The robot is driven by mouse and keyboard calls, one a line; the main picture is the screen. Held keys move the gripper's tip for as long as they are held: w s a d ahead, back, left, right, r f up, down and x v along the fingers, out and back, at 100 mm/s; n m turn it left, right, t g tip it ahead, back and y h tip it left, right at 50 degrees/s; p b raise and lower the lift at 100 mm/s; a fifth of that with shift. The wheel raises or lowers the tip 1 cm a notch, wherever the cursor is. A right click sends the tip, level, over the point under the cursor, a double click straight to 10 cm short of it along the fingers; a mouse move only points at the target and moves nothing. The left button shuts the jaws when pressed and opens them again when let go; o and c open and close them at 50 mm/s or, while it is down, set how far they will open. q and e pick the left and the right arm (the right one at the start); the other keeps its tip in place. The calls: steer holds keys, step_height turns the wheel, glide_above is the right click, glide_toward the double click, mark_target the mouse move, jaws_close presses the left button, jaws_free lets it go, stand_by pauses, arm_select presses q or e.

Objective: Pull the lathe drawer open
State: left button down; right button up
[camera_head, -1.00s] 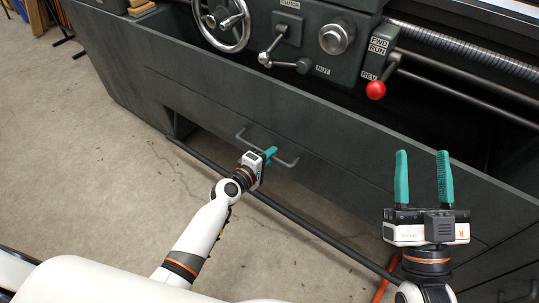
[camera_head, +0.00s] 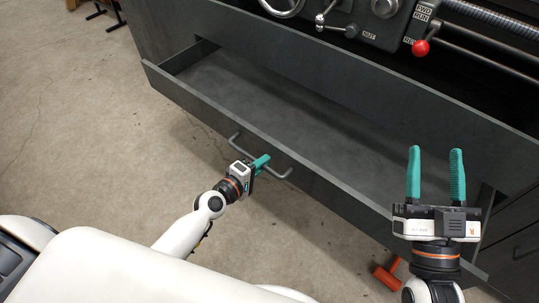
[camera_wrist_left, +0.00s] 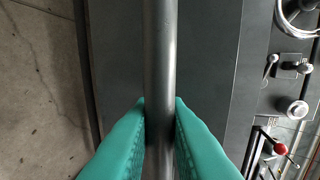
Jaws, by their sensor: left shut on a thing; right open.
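The lathe drawer (camera_head: 300,106) is a long, dark grey drawer that stands well out from the lathe body, and its inside looks empty. Its bar handle (camera_head: 281,174) is on the front panel. My left gripper (camera_head: 261,162) is shut on the handle near its middle. In the left wrist view the teal fingers (camera_wrist_left: 160,115) close on both sides of the grey handle bar (camera_wrist_left: 160,50). My right gripper (camera_head: 435,172) is open and empty, fingers pointing up, in front of the drawer's right part in the head view.
The lathe's red-knobbed lever (camera_head: 421,48), handwheel and controls are above the drawer. An orange-red object (camera_head: 388,274) lies on the floor near my right arm. Other drawer fronts (camera_head: 515,250) are at the right. The concrete floor (camera_head: 75,140) at the left is clear.

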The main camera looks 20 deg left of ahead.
arm_select(q)
steer(key=shift+f+v, duration=0.25)
steer(key=shift+v, duration=0.9)
arm_select(e)
steer(key=shift+s+r+t, duration=0.2)
steer(key=shift+r+t, duration=0.1)
steer(key=shift+a, duration=0.1)
arm_select(q)
steer(key=c, duration=1.5)
jaws_free()
steer(key=v, duration=0.7)
steer(key=shift+s, duration=0.3)
arm_select(e)
steer(key=shift+s+r, duration=0.1)
steer(key=shift+r, duration=0.05)
